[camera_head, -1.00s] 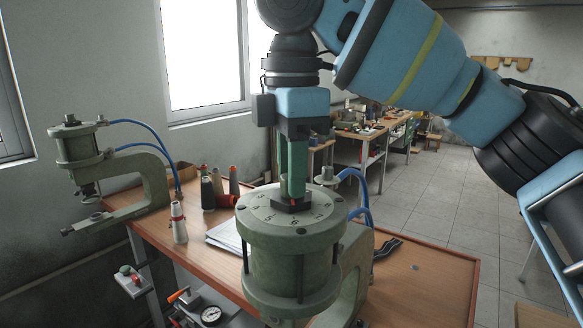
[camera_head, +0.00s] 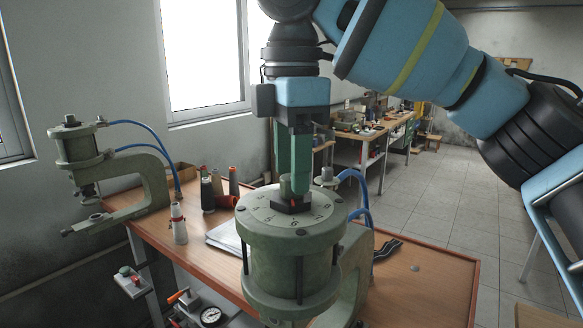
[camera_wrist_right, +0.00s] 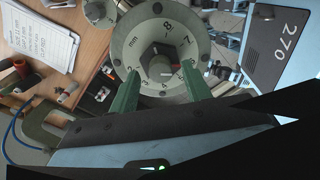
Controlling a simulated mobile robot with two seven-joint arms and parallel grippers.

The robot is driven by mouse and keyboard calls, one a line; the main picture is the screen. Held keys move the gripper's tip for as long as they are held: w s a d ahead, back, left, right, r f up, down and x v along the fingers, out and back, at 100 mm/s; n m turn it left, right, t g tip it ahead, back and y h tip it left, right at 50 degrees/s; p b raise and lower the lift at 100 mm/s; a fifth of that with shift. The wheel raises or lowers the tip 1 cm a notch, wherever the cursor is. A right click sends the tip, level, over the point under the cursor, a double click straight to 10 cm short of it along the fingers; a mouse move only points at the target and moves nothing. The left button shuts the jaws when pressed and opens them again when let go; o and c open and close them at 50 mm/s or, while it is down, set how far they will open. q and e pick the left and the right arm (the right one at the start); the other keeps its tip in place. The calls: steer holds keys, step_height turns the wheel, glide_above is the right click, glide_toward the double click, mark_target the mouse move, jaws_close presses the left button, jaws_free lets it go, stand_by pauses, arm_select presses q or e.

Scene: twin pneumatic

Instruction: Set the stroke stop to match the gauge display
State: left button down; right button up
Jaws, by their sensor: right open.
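The stroke stop is a dark hexagonal knob (camera_head: 293,204) with a red mark, on the numbered dial (camera_head: 262,208) atop the green cylinder (camera_head: 290,265). In the right wrist view, the knob (camera_wrist_right: 160,66) sits between the fingertips, and its red mark lies toward the right side; the exact reading is unclear. My right gripper (camera_head: 290,186) is open, fingers pointing down, just above and around the knob. My left gripper is not in view.
A second green press (camera_head: 150,185) with blue hoses stands at left. Thread cones (camera_head: 207,193) and paper sheets (camera_head: 226,236) lie on the wooden table (camera_head: 432,275) behind the cylinder. The table's right side is mostly clear.

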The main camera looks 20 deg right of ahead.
steer(key=shift+r, duration=3.35)
steer(key=shift+s, duration=0.1)
